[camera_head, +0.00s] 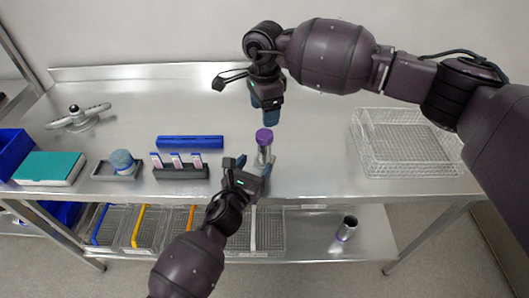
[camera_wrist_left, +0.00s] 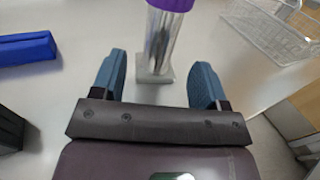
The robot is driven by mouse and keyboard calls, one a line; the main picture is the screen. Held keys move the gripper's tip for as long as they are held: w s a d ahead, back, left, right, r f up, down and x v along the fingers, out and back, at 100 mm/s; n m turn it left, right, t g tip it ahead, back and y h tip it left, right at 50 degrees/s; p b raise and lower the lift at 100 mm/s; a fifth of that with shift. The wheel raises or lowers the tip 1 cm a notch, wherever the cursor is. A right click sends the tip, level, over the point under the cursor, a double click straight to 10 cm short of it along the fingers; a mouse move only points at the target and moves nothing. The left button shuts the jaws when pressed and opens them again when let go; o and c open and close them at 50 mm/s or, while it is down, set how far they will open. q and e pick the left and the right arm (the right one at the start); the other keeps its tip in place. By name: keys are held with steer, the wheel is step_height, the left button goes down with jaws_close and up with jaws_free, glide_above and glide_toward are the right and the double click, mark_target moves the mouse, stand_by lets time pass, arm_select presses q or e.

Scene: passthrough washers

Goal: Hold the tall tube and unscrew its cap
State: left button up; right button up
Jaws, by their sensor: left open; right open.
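The tall tube (camera_head: 264,155) is clear and silvery with a purple cap (camera_head: 264,135). It stands upright on the steel table, in a small grey base. In the left wrist view the tube (camera_wrist_left: 160,42) and its purple cap (camera_wrist_left: 172,4) are ahead of my fingers. My left gripper (camera_head: 240,163) is open and close in front of the tube; its blue fingers (camera_wrist_left: 156,82) lie to either side of the tube's line, not shut on it. My right gripper (camera_head: 267,100) is above and behind the cap, fingers pointing down, open and apart from it.
A wire basket (camera_head: 405,143) stands at the right on the table. At left are a blue bar (camera_head: 190,142), a rack of small tubes (camera_head: 181,172), a blue-topped item in a grey tray (camera_head: 121,163) and a teal-topped box (camera_head: 48,167). A purple-rimmed cylinder (camera_head: 347,228) stands on the lower shelf.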

mark_target(262, 154)
arm_select(q)
steer(key=shift+x, duration=2.75)
steer(key=shift+c, duration=0.5)
jaws_close()
